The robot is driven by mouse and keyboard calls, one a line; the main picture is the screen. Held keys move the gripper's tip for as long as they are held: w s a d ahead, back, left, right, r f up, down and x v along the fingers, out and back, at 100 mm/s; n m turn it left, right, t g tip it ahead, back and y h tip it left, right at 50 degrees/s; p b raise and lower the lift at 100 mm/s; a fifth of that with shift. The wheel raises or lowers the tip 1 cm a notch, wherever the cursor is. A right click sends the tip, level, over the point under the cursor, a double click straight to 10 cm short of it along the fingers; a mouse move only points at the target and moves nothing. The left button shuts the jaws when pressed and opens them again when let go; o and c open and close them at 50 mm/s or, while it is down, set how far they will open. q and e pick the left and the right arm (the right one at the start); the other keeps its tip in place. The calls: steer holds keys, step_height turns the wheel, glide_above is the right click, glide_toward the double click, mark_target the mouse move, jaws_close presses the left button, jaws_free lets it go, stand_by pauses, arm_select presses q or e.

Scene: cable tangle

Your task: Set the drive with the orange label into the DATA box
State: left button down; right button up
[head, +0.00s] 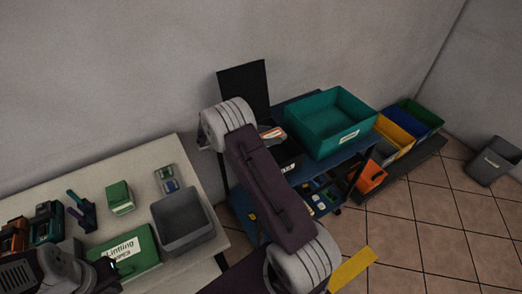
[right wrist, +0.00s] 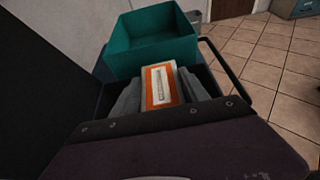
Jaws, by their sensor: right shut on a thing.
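The drive with the orange label (right wrist: 161,86) is held between the two grey fingers of my right gripper (right wrist: 162,90), label facing the wrist camera. Its orange and white end (head: 272,133) also shows in the head view, beside my right arm. Below it a dark box (head: 290,158) with a small white label stands on the cart. Beside that is a larger teal box (head: 349,137) with a white label, also in the right wrist view (right wrist: 150,50). I cannot read either label. My left gripper (head: 104,270) is at the lower left; its jaws are unclear.
The blue cart (head: 345,160) has small items on its lower shelf. Yellow, blue and green bins (head: 397,137) stand to its right, and a grey bin (head: 494,161) on the tiles. The left table holds a grey tray (head: 182,222), a green labelled box (head: 128,250) and several devices.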

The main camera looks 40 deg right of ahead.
steer(key=a, duration=0.1)
steer(key=a+f, duration=0.1)
steer(key=w+a+f, duration=0.1)
steer(key=shift+a, duration=0.15)
steer(key=f, duration=0.4)
steer(key=shift+a+f, duration=0.2)
steer(key=shift+a, duration=0.05)
steer(key=shift+s, duration=0.1)
